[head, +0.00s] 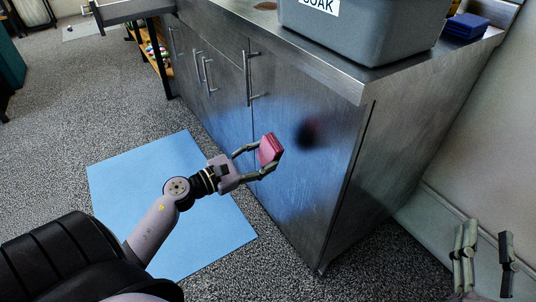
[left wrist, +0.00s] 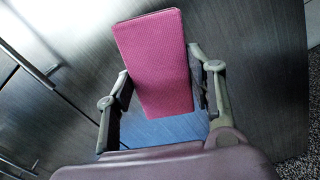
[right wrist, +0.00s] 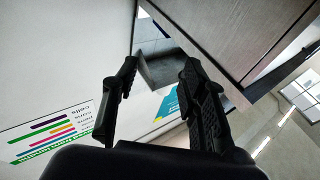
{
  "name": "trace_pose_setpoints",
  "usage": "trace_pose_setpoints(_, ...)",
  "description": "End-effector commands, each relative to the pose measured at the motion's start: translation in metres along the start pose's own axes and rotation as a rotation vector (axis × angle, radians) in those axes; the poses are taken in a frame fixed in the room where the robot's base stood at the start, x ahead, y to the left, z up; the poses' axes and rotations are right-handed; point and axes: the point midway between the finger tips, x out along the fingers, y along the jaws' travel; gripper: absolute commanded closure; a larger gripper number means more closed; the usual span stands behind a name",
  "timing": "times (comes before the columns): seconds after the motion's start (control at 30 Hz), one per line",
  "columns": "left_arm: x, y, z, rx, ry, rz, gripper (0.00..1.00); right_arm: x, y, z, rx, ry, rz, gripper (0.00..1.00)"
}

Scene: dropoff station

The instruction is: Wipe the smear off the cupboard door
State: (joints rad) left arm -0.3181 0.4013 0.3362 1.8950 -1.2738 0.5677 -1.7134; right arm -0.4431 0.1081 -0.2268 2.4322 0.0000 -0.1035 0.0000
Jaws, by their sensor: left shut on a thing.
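The cupboard door (head: 290,182) is brushed grey metal with a vertical bar handle at its upper left. My left gripper (head: 264,155) is shut on a pink, flat, block-shaped sponge (head: 270,149), held in front of the door, left of and slightly below the smear. The sponge fills the middle of the left wrist view (left wrist: 155,60) and hides the door behind it. It appears apart from the door. My right gripper (head: 486,245) is open and empty at the lower right, also in its wrist view (right wrist: 155,100).
A grey tub (head: 365,30) labelled SOAK stands on the metal counter, with blue folded items (head: 465,26) behind it to the right. A blue mat (head: 125,175) lies on the speckled floor before the cupboard. A pale wall (head: 470,150) stands at the right.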

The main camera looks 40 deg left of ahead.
Motion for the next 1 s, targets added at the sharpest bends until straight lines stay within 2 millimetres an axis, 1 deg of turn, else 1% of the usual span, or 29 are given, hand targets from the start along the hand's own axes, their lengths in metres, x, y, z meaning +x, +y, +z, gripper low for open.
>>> trace_pose_setpoints(0.1, -0.007, -0.001, 0.0, 0.001, 0.0, -0.002, 0.73, 0.0, -0.001, -0.008, 0.002, 0.047, -0.003, 0.6)
trace_pose_setpoints(0.2, -0.009, -0.001, 0.0, 0.001, 0.0, -0.003, 0.73, 0.0, -0.002, -0.012, 0.003, 0.066, -0.004, 0.6)
trace_pose_setpoints(0.47, -0.009, -0.001, 0.001, 0.001, 0.0, -0.003, 0.73, 0.0, -0.002, -0.012, 0.003, 0.068, -0.004, 0.6)
trace_pose_setpoints(0.57, -0.013, -0.001, -0.001, 0.001, 0.001, -0.002, 0.73, 0.0, -0.002, -0.015, 0.003, 0.086, -0.004, 0.6)
trace_pose_setpoints(0.9, -0.035, -0.001, -0.001, 0.0, 0.001, -0.002, 0.73, -0.006, -0.006, -0.046, 0.011, 0.268, -0.013, 0.6)
trace_pose_setpoints(1.0, -0.038, -0.001, 0.0, 0.001, 0.0, -0.002, 0.73, -0.007, -0.007, -0.052, 0.012, 0.299, -0.014, 0.6)
